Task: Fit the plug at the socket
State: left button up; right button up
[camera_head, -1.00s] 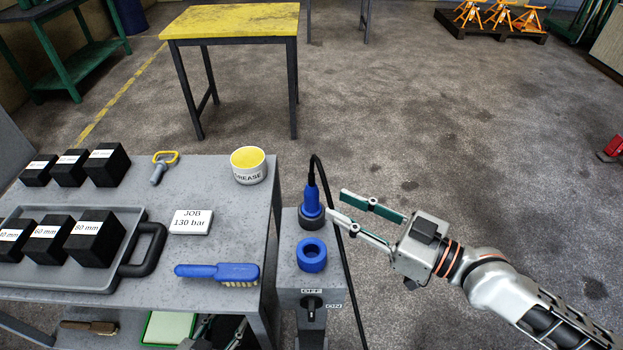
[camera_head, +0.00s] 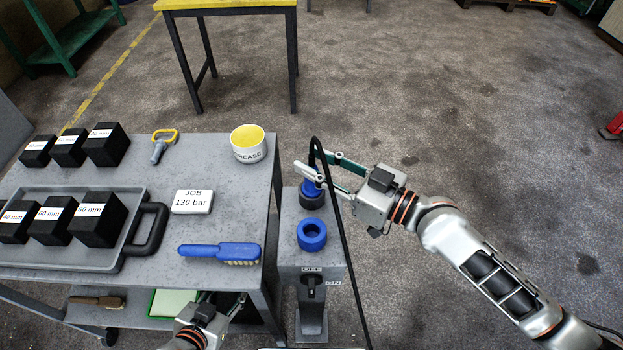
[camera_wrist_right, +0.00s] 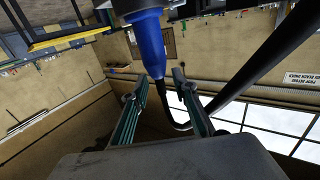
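The blue plug (camera_head: 310,188) stands upright in a dark round seat (camera_head: 311,201) at the back of the grey pedestal's top. Its black cable (camera_head: 336,220) arches over and hangs down to the right. A blue ring-shaped socket (camera_head: 311,235) with a dark hole sits in front of it. My right gripper (camera_head: 304,172) is open at the plug, with its fingers apart around the upper part. In the right wrist view the plug (camera_wrist_right: 150,45) lies just beyond the open fingers. My left gripper (camera_head: 226,301) looks open and empty, low beside the bench.
The grey pedestal (camera_head: 291,252) has an OFF/ON switch (camera_head: 311,283) on its front. The bench (camera_head: 240,195) at left carries a grease tub (camera_head: 248,144), a blue brush (camera_head: 220,252), a JOB card (camera_head: 192,202) and black blocks. Floor right of the pedestal is open.

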jog(key=shift+w+a, duration=0.2)
jog(key=shift+a, duration=0.1)
grip_shut()
jog(key=shift+r, duration=0.1)
